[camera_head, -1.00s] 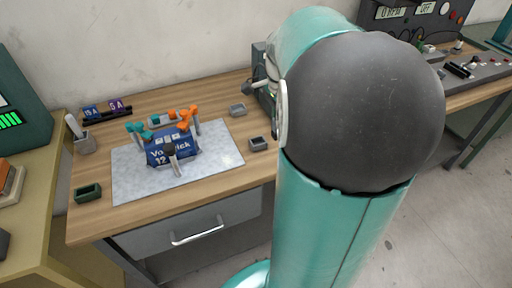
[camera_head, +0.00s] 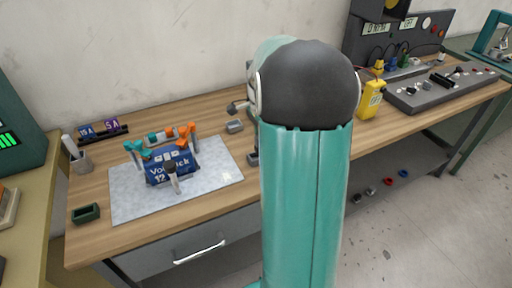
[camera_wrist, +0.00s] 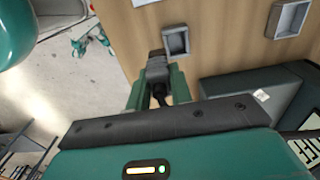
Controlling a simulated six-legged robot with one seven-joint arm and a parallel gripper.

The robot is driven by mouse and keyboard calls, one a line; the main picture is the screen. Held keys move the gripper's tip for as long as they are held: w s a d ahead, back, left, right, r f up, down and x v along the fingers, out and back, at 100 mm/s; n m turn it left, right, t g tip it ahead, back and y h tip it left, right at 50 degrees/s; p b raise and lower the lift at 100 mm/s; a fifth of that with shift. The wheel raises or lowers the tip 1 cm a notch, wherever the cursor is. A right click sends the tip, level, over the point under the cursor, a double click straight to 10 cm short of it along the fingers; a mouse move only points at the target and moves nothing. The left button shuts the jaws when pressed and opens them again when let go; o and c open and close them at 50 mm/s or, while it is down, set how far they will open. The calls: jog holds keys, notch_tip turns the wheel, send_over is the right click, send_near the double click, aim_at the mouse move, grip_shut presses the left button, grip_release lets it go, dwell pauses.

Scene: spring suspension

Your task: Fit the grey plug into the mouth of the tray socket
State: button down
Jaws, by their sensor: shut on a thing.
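My gripper (camera_wrist: 157,75) shows in the wrist view, its green fingers shut on the dark grey plug (camera_wrist: 156,62). A small grey open-topped tray socket (camera_wrist: 177,41) lies on the wooden bench just right of and beyond the plug. The plug appears beside the socket, not in its mouth; its height above the bench is hard to judge. A second grey tray (camera_wrist: 287,19) lies farther right. In the head view two small grey trays, one nearer (camera_head: 252,159) and one farther (camera_head: 234,127), lie left of my arm, the nearer partly covered. My arm hides the gripper there.
A dark box with a display (camera_wrist: 260,88) stands close right of my gripper. The bench edge (camera_wrist: 110,45) is to its left. A blue battery (camera_head: 170,165) sits on a pale mat (camera_head: 215,175). A green tray (camera_head: 86,213) and yellow meter (camera_head: 370,98) also stand on the bench.

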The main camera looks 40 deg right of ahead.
aim_at(256, 147)
jog(key=w+f, duration=0.2)
jog(key=f, duration=0.1)
jog(key=shift+w+d+f, duration=0.25)
jog(key=shift+w+d, duration=0.15)
jog(key=shift+w+f, duration=0.1)
jog(key=shift+f, duration=1.5)
jog(key=shift+f, duration=0.1)
jog(key=c, duration=1.3)
grip_release()
jog(key=shift+o, duration=0.2)
